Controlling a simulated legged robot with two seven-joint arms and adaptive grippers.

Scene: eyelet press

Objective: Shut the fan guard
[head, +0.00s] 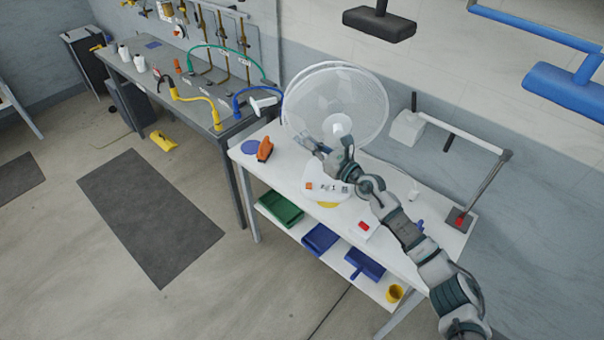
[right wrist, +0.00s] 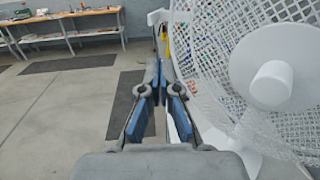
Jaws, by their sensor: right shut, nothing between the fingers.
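A white fan (head: 341,124) with a round mesh guard (head: 318,95) stands on the white table. In the head view two ring outlines of the guard show, slightly offset at the top. I cannot tell from this whether the guard is latched. My right gripper (head: 318,147) is at the lower left of the guard, above the fan's base. In the right wrist view the gripper (right wrist: 161,68) has its fingertips together with nothing between them. The guard's mesh (right wrist: 205,50) is just right of the fingers, and the white hub (right wrist: 272,85) is further right. My left gripper is not in view.
An orange-handled tool (head: 265,149) and a blue disc (head: 249,147) lie at the table's left end. A jointed lamp arm (head: 485,190) stands at the right. A grey bench (head: 190,85) with hoses and tools adjoins at the left. Blue and green bins sit on the lower shelf.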

